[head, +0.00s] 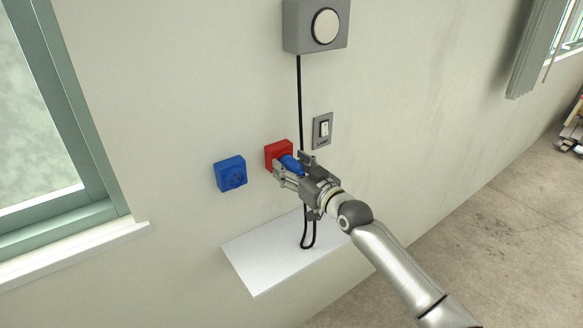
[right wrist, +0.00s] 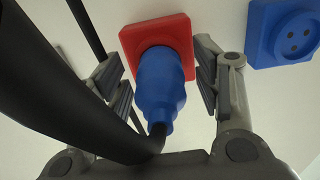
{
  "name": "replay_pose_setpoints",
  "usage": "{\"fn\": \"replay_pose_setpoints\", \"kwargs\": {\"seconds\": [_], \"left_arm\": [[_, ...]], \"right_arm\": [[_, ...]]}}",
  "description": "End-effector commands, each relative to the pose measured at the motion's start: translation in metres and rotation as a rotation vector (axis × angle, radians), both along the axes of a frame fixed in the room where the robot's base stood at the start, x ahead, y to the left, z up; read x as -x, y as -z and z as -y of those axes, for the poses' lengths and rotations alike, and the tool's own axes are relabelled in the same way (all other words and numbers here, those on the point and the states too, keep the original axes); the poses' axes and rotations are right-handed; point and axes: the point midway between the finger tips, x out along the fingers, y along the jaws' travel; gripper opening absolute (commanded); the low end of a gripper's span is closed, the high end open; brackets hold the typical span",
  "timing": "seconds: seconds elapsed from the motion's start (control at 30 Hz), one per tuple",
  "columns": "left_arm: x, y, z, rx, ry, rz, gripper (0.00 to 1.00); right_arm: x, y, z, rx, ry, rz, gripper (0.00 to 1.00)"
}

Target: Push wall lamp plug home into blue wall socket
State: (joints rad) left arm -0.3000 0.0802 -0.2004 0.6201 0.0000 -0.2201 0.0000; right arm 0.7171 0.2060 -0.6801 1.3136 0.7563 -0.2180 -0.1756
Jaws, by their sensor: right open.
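The blue plug (head: 291,164) with its black cable sits at the red wall socket (head: 278,150); its front end meets the socket face in the right wrist view (right wrist: 160,85), and I cannot tell how deep it is. My right gripper (head: 289,167) is open, with a finger on either side of the plug and visible gaps between. The blue wall socket (head: 231,174) is left of the red one in the head view, and its round face with holes is empty. It also shows at the right of the right wrist view (right wrist: 285,32). My left gripper is out of view.
The grey wall lamp (head: 316,26) hangs above, its black cable (head: 299,95) running down the wall and looping over the white shelf (head: 262,272). A light switch (head: 322,130) is right of the red socket. The wall around the blue socket is clear.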

Motion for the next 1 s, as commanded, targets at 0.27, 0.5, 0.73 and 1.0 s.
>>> {"fn": "replay_pose_setpoints", "kwargs": {"seconds": [0.27,0.5,0.73,1.0], "left_arm": [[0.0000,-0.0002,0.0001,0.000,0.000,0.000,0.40],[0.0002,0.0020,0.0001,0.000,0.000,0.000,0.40],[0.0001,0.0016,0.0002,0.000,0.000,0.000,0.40],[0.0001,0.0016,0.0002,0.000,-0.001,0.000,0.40]], "right_arm": [[0.0000,-0.0003,0.0000,0.000,0.000,0.000,0.58],[0.0000,0.0004,0.0000,0.001,0.000,0.001,0.58],[0.0001,-0.0003,-0.0001,0.000,0.000,0.000,0.55],[0.0001,-0.0003,-0.0001,0.000,0.000,0.000,0.21]]}}
